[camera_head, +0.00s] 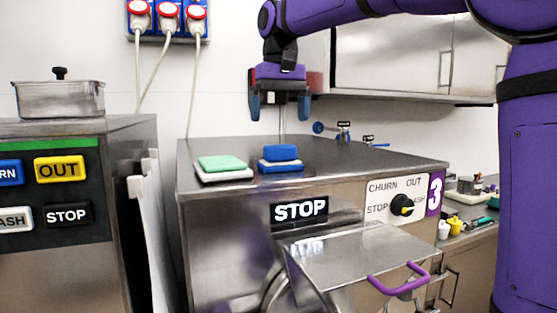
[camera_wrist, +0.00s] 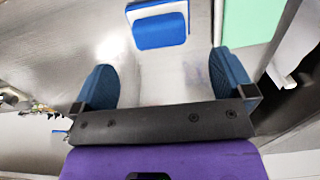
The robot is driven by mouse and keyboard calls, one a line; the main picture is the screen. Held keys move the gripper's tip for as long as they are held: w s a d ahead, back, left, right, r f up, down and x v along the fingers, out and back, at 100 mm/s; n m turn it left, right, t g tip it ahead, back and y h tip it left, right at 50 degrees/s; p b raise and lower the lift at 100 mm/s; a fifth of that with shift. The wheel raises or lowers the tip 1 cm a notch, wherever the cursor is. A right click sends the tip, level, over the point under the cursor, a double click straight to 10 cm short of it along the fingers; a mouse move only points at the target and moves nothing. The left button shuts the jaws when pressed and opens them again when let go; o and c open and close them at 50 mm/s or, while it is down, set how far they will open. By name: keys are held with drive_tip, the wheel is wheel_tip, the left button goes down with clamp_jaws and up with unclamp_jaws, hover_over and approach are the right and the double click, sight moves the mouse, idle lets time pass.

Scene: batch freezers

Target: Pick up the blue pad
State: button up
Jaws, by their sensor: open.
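The blue pad (camera_head: 280,153) is a small rounded block on a flat blue-and-white base (camera_head: 281,168), on the steel top of the machine numbered 3. In the wrist view the blue pad (camera_wrist: 160,31) lies at the top, beyond my fingertips and roughly between them across the picture. My gripper (camera_head: 279,107) hangs above the machine top, higher than the pad and apart from it. Its two blue fingers are spread wide with nothing between them, as the wrist view of my gripper (camera_wrist: 164,82) also shows.
A green pad (camera_head: 222,163) on a white base lies left of the blue pad. The steel machine top (camera_head: 330,165) is clear to the right, with blue-handled taps (camera_head: 343,131) behind. A lidded steel pan (camera_head: 58,98) stands on the left machine. Wall cupboards (camera_head: 400,55) hang behind.

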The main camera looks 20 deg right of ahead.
sight(280, 146)
drive_tip(key=shift+w+d+f, duration=0.1)
drive_tip(key=shift+f, duration=1.8)
drive_tip(key=shift+w+f, duration=0.1)
drive_tip(key=shift+f, duration=1.75)
drive_tip(key=c, duration=1)
drive_tip(key=shift+o, duration=0.2)
drive_tip(key=shift+r, duration=0.1)
drive_tip(key=shift+r, duration=0.35)
wheel_tip(280, 146, up, 3)
drive_tip(key=shift+f, duration=0.1)
drive_tip(key=s+a+r, duration=0.1)
drive_tip(key=s+a, duration=0.1)
drive_tip(key=s, duration=1.4)
drive_tip(key=shift+a+r, duration=0.15)
drive_tip(key=shift+a, duration=0.05)
